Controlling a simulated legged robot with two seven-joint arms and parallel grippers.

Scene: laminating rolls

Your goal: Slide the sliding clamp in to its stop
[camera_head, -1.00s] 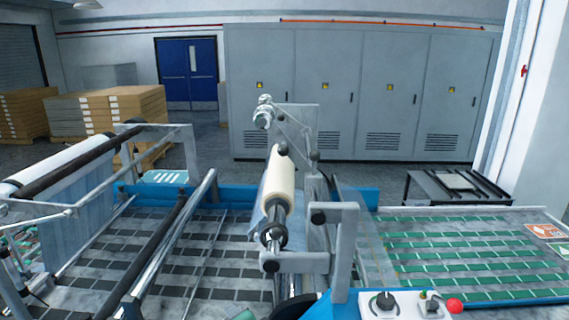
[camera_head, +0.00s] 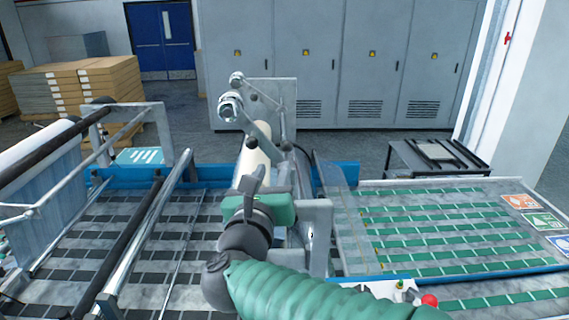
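The cream laminating roll (camera_head: 252,168) lies lengthwise on its shaft in the middle of the machine. Its near end and the shaft end are hidden behind my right gripper. I cannot make out the sliding clamp; that near shaft end is covered. My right gripper (camera_head: 253,182) reaches in from the lower right, its green body over the near end of the roll, beside the grey bracket (camera_head: 318,225). One dark finger shape points away along the roll. Whether it touches anything, or is open or shut, I cannot tell. My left gripper is not in view.
A metal lever arm with a shiny knob (camera_head: 230,106) stands at the far end of the roll. A long chrome bar (camera_head: 150,230) crosses the bed on the left. A control panel with a red button (camera_head: 430,300) is at the lower right. The green-striped bed (camera_head: 440,228) is clear.

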